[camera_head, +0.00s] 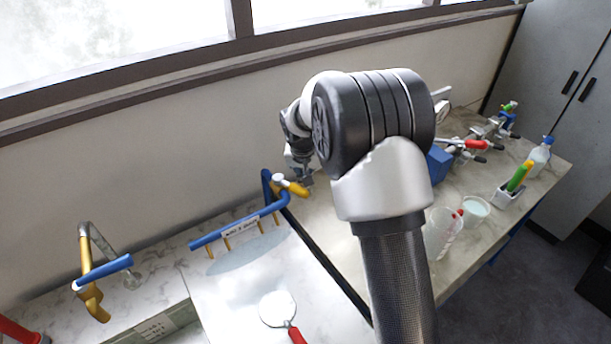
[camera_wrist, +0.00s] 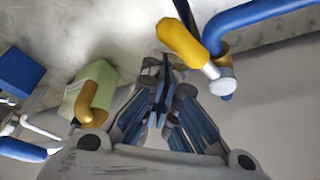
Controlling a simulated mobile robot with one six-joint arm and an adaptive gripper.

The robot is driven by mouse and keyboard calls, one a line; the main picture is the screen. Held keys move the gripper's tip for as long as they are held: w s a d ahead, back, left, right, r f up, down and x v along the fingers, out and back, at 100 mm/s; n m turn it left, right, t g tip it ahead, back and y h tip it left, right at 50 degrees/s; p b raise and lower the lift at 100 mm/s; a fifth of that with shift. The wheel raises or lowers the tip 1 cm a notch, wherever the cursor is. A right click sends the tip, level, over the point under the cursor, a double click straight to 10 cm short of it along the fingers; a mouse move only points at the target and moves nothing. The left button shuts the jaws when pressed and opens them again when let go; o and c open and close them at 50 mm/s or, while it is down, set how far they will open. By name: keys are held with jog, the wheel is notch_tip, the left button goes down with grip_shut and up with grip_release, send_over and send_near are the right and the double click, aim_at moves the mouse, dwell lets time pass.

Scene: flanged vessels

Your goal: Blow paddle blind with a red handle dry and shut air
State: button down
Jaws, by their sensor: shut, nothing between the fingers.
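The paddle blind (camera_head: 278,308) is a pale round disc with a red handle (camera_head: 297,336), lying flat on the light worktop at the lower middle of the head view. A blue air pipe (camera_head: 240,229) with several short yellow-brown nozzles stands behind it. At its right end is a yellow lever (camera_head: 292,187), also in the wrist view (camera_wrist: 184,43), beside a silver valve cap (camera_wrist: 222,82). My gripper (camera_head: 304,178) is close by this lever; its fingers (camera_wrist: 164,72) are shut and empty. Whether they touch the lever cannot be told.
A sink tap with a blue handle (camera_head: 104,272) stands at left. On the right worktop are a beaker (camera_head: 475,209), a wash bottle (camera_head: 540,155), a blue block (camera_head: 438,163) and red-handled fittings (camera_head: 475,144). A wall with windows runs behind. My arm hides the middle.

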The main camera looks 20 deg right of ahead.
jog(key=v, duration=1.2)
jog(key=s+r+n+b, duration=0.1)
jog(key=s+r+b, duration=0.1)
jog(key=s, duration=0.7)
jog(key=s+r+n+b, duration=0.1)
jog(key=s+r+b, duration=0.15)
jog(key=s, duration=0.65)
jog(key=s+a+f+n+b, duration=0.1)
jog(key=s+f, duration=0.2)
jog(key=s, duration=0.6)
jog(key=s+a+f+n+y+b, duration=0.1)
jog(key=s+f+b, duration=0.1)
jog(key=s, duration=0.7)
jog(key=shift+s+f+t, duration=0.15)
jog(key=shift+f+t, duration=0.25)
jog(key=shift+f, duration=0.5)
jog(key=c, duration=2.3)
grip_release()
